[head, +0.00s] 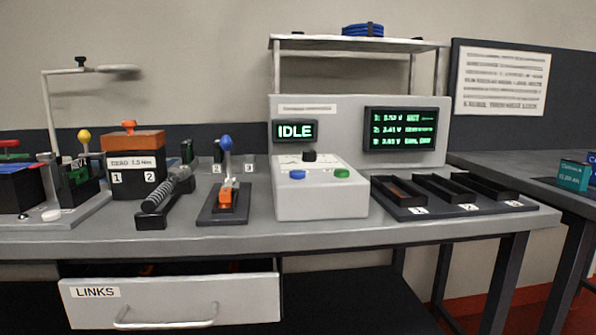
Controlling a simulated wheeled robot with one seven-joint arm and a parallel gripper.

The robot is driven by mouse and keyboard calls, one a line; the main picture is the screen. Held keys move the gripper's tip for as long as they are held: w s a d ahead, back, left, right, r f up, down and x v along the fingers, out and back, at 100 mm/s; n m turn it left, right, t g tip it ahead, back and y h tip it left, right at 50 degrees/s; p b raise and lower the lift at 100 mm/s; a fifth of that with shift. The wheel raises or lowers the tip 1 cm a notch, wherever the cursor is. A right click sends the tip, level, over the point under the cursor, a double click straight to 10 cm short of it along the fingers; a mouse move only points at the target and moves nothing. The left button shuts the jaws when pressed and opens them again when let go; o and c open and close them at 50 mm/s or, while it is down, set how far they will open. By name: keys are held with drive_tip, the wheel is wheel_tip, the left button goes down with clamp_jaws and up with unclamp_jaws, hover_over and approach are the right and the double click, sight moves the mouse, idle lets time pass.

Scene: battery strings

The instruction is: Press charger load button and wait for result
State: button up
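A white charger box (320,200) stands near the middle of the bench. On its sloped top are a blue button (297,174), a green button (341,172) and a black knob (309,156). I cannot tell which button is the load button. Behind it, a grey panel carries a small display (296,131) reading "IDLE" and a larger screen (405,130) with three lines of green text, small and partly blurred. My gripper is not in view.
Several black trays (450,192) sit right of the charger. A blue-knobbed lever fixture (225,190) and an orange-topped block (133,150) stand to its left. The "LINKS" drawer (170,302) juts out below the bench. The bench front strip (400,232) is clear.

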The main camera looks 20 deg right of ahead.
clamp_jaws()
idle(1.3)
